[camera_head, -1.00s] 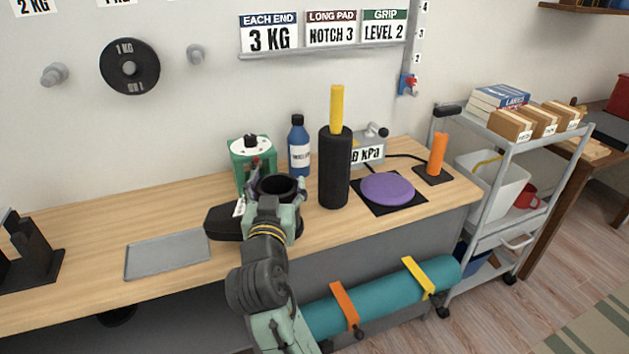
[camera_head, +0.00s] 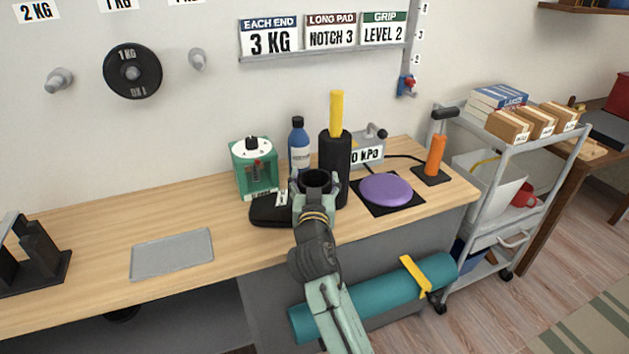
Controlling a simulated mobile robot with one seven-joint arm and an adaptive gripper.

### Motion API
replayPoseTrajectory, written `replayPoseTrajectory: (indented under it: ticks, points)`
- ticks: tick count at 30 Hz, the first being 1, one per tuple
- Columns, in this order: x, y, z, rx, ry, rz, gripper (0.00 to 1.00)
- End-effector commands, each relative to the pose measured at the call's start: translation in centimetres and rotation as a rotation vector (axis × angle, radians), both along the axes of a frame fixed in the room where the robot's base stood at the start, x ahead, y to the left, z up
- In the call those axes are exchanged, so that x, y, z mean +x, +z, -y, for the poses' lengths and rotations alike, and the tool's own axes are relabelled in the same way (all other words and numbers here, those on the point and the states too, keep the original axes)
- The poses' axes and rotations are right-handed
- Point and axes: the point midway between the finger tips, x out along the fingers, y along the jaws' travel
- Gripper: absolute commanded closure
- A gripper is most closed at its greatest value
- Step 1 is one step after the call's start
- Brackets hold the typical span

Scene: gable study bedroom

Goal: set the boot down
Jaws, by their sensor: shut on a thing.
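The black boot (camera_head: 269,211) is at the middle of the workbench (camera_head: 95,222), its toe pointing left and its open round top between my fingers. A small white tag shows on it. My gripper (camera_head: 316,179) is shut on the boot's upright shaft, reaching in from the front. The boot is upright and over the bench top near its front edge. My arm and gripper hide the heel and lower shaft, so I cannot tell whether the sole touches the wood.
A black roller (camera_head: 334,150) with a yellow rod stands close behind the boot. A green dial device (camera_head: 254,167) and blue bottle (camera_head: 299,145) are behind too. A purple disc (camera_head: 386,189) lies right. A grey tray (camera_head: 172,255) lies left, with bare wood around it.

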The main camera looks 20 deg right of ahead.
Motion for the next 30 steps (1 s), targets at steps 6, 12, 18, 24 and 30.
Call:
replayPoseTrajectory:
  ticks: [6, 12, 18, 24, 30]
  points:
    - [-0.05, -0.63, -0.04, -0.002, 0.001, 0.005, 0.94]
    - [-0.04, -0.77, -0.06, -0.001, 0.001, 0.005, 0.94]
    - [-0.02, -0.95, -0.05, 0.000, 0.000, 0.001, 0.24]
    - [-0.02, -0.94, -0.05, -0.001, 0.000, 0.002, 0.13]
    - [-0.02, -0.94, -0.04, -0.002, 0.000, 0.002, 0.13]
